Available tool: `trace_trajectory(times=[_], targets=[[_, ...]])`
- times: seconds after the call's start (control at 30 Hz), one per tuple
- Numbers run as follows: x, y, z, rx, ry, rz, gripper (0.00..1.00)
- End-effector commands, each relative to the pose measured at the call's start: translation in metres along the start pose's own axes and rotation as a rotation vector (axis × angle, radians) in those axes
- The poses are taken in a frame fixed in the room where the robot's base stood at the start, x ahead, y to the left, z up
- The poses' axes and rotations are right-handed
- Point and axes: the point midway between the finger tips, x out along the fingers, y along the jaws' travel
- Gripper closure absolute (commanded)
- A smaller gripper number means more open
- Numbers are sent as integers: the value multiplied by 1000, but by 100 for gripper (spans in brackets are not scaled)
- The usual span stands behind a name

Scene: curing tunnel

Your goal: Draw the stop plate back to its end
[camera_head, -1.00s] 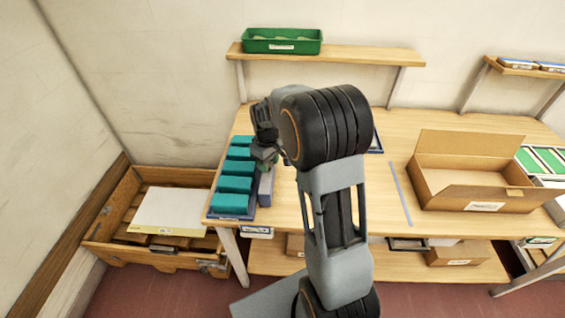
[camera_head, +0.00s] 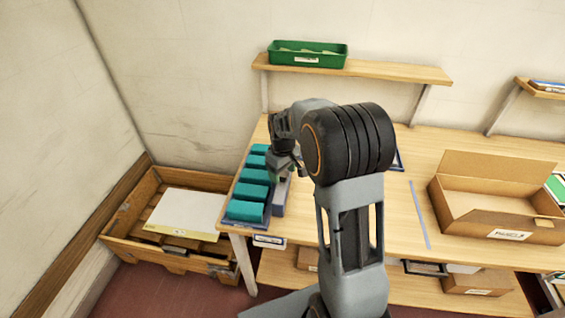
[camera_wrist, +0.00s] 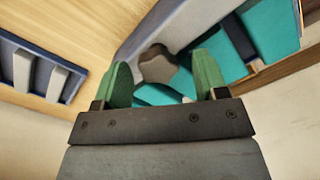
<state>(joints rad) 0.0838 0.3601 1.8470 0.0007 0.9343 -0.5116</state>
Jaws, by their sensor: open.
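A blue tray (camera_head: 237,222) holding a row of teal blocks (camera_head: 250,193) sits at the left end of the workbench. A pale grey plate (camera_head: 281,196) stands along the blocks' right side; I take it for the stop plate. In the wrist view the plate (camera_wrist: 180,25) runs slanting beside the teal blocks, with a dark brown-grey lobed knob (camera_wrist: 157,67) next to it. My gripper (camera_wrist: 158,82), with green fingertips, is open, and the knob shows between the fingertips. I cannot tell whether they touch it. In the head view my gripper (camera_head: 284,165) is partly hidden by my arm.
A second blue tray with grey bars (camera_wrist: 38,72) lies to the left in the wrist view. An open cardboard box (camera_head: 490,205) stands on the bench's right. A green bin (camera_head: 308,55) is on the shelf above. A wooden crate (camera_head: 160,255) stands on the floor at left.

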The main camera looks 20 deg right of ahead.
Motion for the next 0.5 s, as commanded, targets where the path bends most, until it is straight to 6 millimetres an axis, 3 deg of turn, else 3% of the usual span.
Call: trace_trajectory(times=[0.17,0.5], targets=[[-25,0,-1,-1,5,3,34],[-94,0,-1,-2,5,3,34]])
